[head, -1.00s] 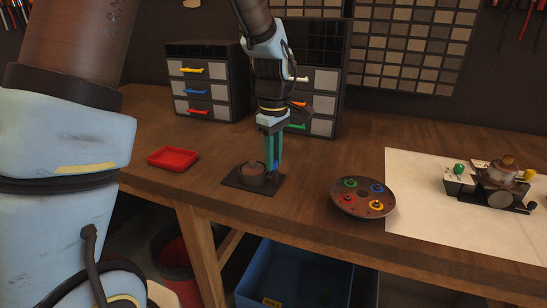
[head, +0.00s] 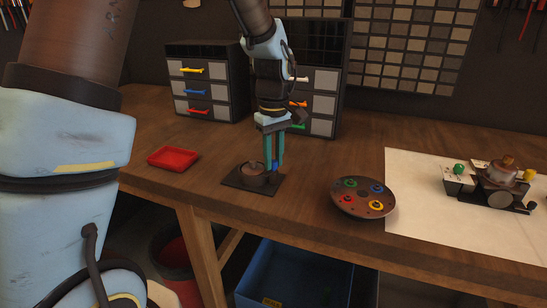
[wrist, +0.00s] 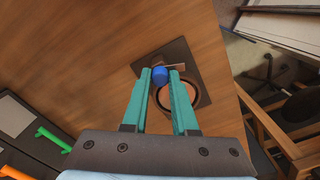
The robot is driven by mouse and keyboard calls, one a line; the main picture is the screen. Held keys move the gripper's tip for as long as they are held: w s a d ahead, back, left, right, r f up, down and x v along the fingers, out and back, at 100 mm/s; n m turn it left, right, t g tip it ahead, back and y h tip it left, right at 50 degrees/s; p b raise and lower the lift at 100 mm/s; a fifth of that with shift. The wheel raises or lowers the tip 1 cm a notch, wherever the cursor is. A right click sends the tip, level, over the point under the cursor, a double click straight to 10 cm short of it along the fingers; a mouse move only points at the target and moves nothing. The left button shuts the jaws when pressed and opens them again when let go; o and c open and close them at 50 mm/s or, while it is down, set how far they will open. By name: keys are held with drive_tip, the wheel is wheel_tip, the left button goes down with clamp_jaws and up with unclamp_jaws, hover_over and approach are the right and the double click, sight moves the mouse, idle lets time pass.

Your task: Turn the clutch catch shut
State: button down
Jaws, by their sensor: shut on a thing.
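The clutch (head: 252,172) is a round brown drum on a dark square plate (head: 238,183) on the bench. In the wrist view the drum (wrist: 179,102) shows as a ring, partly covered by a finger. A blue knob (wrist: 160,73), apparently the catch's handle, stands beside the drum near a small flat bar. My gripper (wrist: 161,75) points down, with its teal fingers shut on the blue knob. In the head view my gripper (head: 274,166) is at the drum's right side, and the knob is mostly hidden between the fingers.
A red tray (head: 173,157) lies to the left. A round brown plate (head: 362,207) with coloured rings is to the right. A white sheet (head: 425,220) bears a small machine (head: 498,185). Drawer cabinets (head: 205,85) stand behind. The bench's front edge is close to the clutch.

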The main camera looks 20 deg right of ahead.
sight(273, 161)
drive_tip(key=m, duration=1)
drive_tip(key=shift+m+p, duration=0.4)
drive_tip(key=shift+m, duration=1.6)
drive_tip(key=c, duration=0.7)
unclamp_jaws()
drive_tip(key=shift+r, duration=0.1)
wheel_tip(273, 161, up, 11)
drive_tip(key=b, duration=0.2)
drive_tip(key=shift+f, duration=0.2)
